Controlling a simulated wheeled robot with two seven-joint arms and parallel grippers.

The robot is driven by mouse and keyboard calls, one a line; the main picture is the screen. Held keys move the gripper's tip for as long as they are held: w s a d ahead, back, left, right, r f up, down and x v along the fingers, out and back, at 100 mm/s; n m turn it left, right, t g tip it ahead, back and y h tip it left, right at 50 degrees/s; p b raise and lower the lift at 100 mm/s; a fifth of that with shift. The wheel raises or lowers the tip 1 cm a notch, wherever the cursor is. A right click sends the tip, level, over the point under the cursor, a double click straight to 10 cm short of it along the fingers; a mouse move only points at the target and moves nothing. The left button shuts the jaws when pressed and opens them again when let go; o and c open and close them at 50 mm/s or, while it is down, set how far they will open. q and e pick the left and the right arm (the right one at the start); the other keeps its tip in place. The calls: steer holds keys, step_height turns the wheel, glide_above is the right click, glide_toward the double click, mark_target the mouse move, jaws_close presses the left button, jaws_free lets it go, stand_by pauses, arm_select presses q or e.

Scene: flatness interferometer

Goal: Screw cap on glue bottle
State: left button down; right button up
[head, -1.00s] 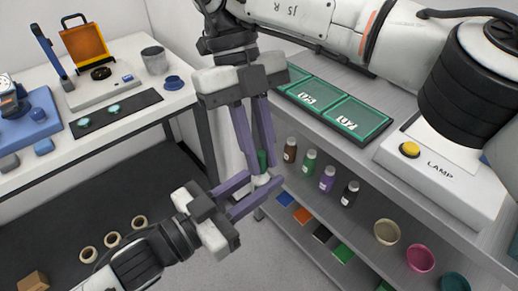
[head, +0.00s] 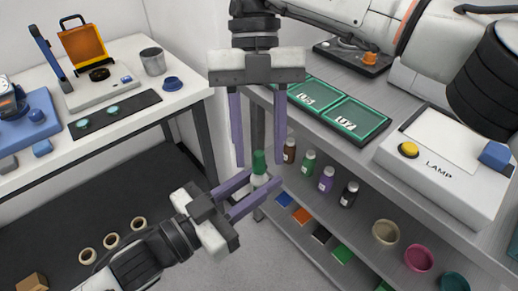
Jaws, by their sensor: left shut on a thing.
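The glue bottle (head: 260,180) is small and white, and it stands upright between the fingers of my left gripper (head: 265,180), which is shut on it. The green cap (head: 259,162) sits on top of the bottle; I cannot tell how tight it is. My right gripper (head: 259,164) comes down from above and is open. Its two long purple fingers are spread wide, one on each side of the cap and apart from it. The lower part of the bottle is partly hidden by the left gripper's near finger.
Several small bottles, such as the purple one (head: 327,180), stand on the shelf to the right. Above them are green trays (head: 357,119) and a lamp box (head: 436,157). A white table (head: 115,130) with instruments is at left. Tape rolls (head: 112,240) lie on a dark surface at lower left.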

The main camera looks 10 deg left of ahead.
step_height(320, 180, up, 8)
steer(key=shift+r, duration=0.2)
stand_by(0.6)
